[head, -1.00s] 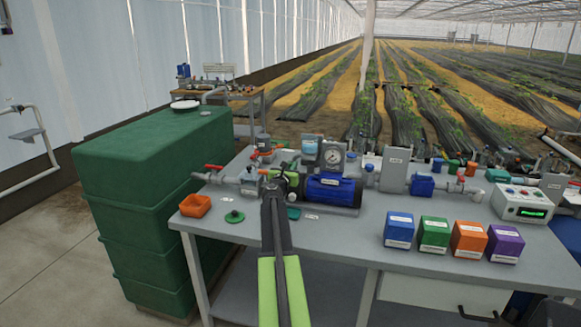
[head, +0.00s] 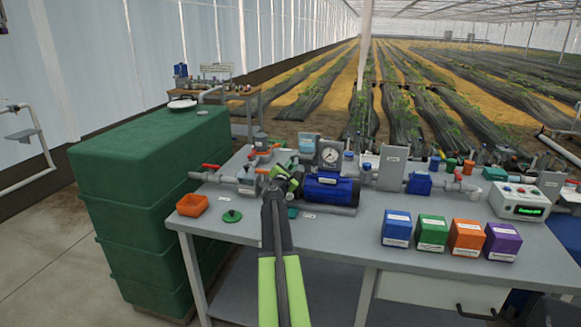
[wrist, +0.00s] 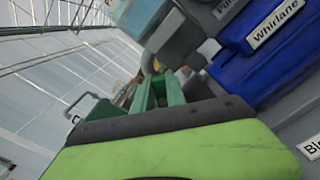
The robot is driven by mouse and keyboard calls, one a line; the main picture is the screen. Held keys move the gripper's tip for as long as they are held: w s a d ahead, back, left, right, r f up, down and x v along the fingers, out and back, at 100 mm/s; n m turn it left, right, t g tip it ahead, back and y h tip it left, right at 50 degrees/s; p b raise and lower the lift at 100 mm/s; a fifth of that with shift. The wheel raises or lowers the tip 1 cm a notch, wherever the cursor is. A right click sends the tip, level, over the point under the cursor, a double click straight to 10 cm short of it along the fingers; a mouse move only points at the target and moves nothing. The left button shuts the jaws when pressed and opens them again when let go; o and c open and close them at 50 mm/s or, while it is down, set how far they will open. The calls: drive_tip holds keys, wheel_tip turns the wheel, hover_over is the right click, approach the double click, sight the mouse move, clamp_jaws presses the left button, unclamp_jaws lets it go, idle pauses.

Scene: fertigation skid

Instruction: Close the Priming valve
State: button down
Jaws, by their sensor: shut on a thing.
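The pump with the blue motor (head: 332,191) stands on the grey bench, and its label reads "Whirlane" in the wrist view (wrist: 262,38). At the pump's left end is a small valve with a green handle (head: 292,184), which I take as the Priming valve; my gripper partly hides it. My gripper (head: 281,181) reaches over the bench from the front and is shut at this green handle. In the wrist view, narrow dark green parts (wrist: 158,92) stand beyond my lime-green gripper body. The contact itself is hidden there, and I cannot read the valve's position.
A red-handled valve (head: 211,167) sits on the pipe to the left. An orange bin (head: 192,205) and a green cap (head: 232,216) lie at the front left. A large green tank (head: 150,160) stands left of the bench. Several coloured boxes (head: 432,234) stand front right.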

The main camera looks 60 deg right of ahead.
drive_tip(key=m, duration=0.2)
drive_tip(key=f+m, duration=0.1)
drive_tip(key=m, duration=0.2)
drive_tip(key=shift+s+b, duration=0.2)
drive_tip(key=shift+b, duration=0.15)
drive_tip(key=m, duration=0.5)
drive_tip(key=shift+f+b, duration=0.35)
drive_tip(key=shift+m, duration=0.4)
drive_tip(key=c, duration=1.4)
unclamp_jaws()
drive_tip(key=shift+o, duration=0.2)
drive_tip(key=v, duration=1.7)
drive_tip(key=shift+s+a, duration=0.15)
drive_tip(key=shift+s, duration=0.1)
